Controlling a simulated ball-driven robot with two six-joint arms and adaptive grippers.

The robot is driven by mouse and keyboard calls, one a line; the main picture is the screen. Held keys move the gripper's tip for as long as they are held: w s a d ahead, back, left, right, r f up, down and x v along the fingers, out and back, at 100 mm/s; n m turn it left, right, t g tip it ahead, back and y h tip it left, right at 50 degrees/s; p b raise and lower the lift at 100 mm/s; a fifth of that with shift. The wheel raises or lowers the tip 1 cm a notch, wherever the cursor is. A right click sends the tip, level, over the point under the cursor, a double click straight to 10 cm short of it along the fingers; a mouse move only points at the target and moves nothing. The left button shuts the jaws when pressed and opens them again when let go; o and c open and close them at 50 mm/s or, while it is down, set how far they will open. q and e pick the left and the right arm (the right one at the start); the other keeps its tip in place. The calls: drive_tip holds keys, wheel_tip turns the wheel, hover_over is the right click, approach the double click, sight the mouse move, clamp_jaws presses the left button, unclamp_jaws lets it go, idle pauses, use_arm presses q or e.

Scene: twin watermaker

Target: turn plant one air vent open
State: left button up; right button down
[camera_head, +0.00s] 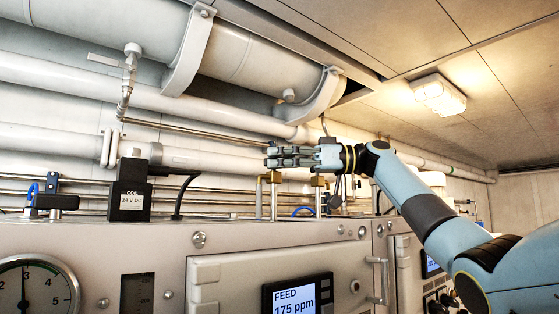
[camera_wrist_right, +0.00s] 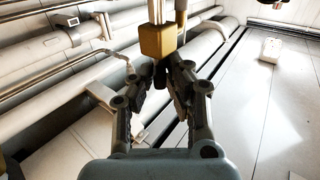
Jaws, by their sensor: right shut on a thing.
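A brass air vent (camera_head: 273,178) stands on a thin upright pipe above the grey cabinet; its top is hidden behind my fingers. My right gripper (camera_head: 278,156) reaches in from the right with its fingers level, right at the top of this vent. In the right wrist view the brass body (camera_wrist_right: 160,41) is just beyond the fingertips (camera_wrist_right: 165,78), which are shut on its small dark handle. The handle is mostly covered, so its angle cannot be told. A second brass fitting (camera_head: 318,182) stands to the right, below my wrist. My left gripper is not in view.
A black coil box (camera_head: 130,190) marked 24 V DC and a blue-handled valve (camera_head: 33,192) stand to the left. Large pale pipes (camera_head: 240,60) run overhead and behind. The cabinet front has a gauge (camera_head: 37,288) and a FEED display (camera_head: 297,297) reading 175 ppm.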

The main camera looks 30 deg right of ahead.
drive_tip(key=c, duration=1.4)
unclamp_jaws()
drive_tip(key=shift+o, duration=0.2)
drive_tip(key=v, duration=1.2)
